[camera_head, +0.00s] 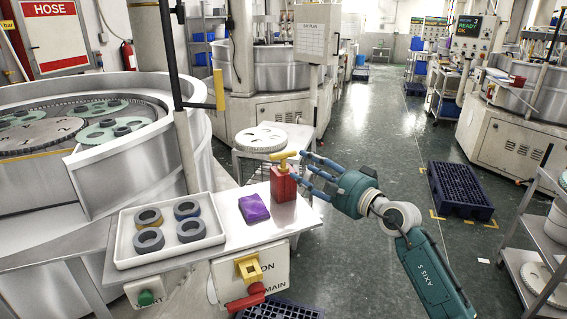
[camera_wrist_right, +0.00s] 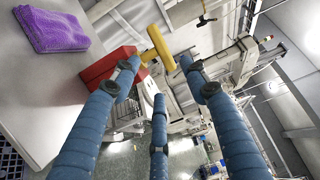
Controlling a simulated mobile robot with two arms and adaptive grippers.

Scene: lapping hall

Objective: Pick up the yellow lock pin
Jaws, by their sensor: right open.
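The yellow lock pin (camera_head: 283,156) has a T-shaped handle and stands upright in a red block (camera_head: 283,184) on the metal shelf. In the right wrist view the pin (camera_wrist_right: 160,46) rises from the red block (camera_wrist_right: 108,68), near the tips of my blue fingers. My right gripper (camera_head: 304,168) is open, just to the right of the pin and block. In the wrist view its fingers (camera_wrist_right: 160,78) are spread, with the pin's handle beyond and between the upper two tips. I cannot tell whether any finger touches the pin or block. My left gripper is not in view.
A purple cloth (camera_head: 254,208) lies left of the block; it also shows in the wrist view (camera_wrist_right: 52,26). A white tray (camera_head: 124,262) holds several dark rings. Below the shelf edge are a yellow-and-red switch (camera_head: 247,268) and a green button (camera_head: 145,298).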

